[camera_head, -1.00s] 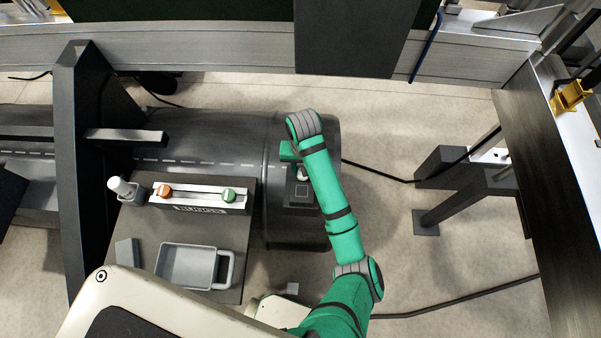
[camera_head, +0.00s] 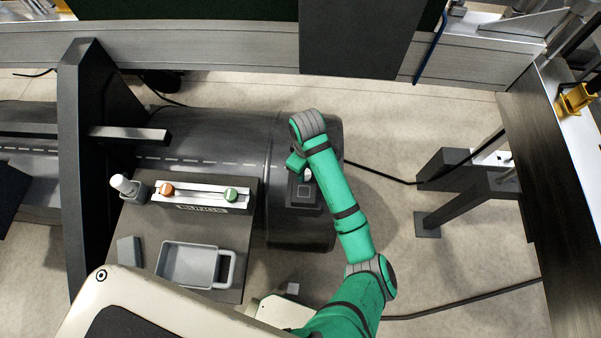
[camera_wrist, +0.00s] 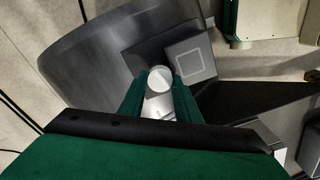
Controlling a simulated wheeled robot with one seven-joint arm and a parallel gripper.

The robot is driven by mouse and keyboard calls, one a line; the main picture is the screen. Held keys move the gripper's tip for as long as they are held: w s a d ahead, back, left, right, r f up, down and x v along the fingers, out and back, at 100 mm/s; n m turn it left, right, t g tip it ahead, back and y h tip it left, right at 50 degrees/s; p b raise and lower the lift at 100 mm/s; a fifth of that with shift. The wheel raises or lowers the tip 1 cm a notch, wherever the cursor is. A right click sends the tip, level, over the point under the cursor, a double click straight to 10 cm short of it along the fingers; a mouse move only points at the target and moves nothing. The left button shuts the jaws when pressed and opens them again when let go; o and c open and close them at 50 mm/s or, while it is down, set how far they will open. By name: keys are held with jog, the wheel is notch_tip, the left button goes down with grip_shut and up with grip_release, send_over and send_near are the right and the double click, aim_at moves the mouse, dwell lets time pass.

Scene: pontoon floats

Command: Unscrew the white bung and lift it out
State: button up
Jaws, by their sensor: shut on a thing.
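The white bung (camera_wrist: 160,78) shows as a pale round top between my fingertips in the wrist view, at the dark float (camera_wrist: 92,60). My gripper (camera_wrist: 160,92) is shut on it, one green finger on each side. In the head view my gripper (camera_head: 303,172) is at the right end of the float (camera_head: 225,130), and a sliver of white shows beside it. The bung's lower part and its thread are hidden, so I cannot tell how far it is seated.
A dark board left of my gripper holds a rail with an orange knob (camera_head: 166,189) and a green knob (camera_head: 231,195), a white-capped bottle (camera_head: 122,184) and a grey tray (camera_head: 187,243). A square-marked block (camera_wrist: 190,59) stands close beside the bung. A dark upright frame (camera_head: 82,170) stands left.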

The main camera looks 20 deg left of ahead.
jog(key=shift+d, duration=0.25)
jog(key=n, duration=0.7)
jog(key=shift+a, duration=0.1)
jog(key=n, duration=0.5)
jog(key=shift+a, duration=0.1)
jog(key=o, duration=0.9)
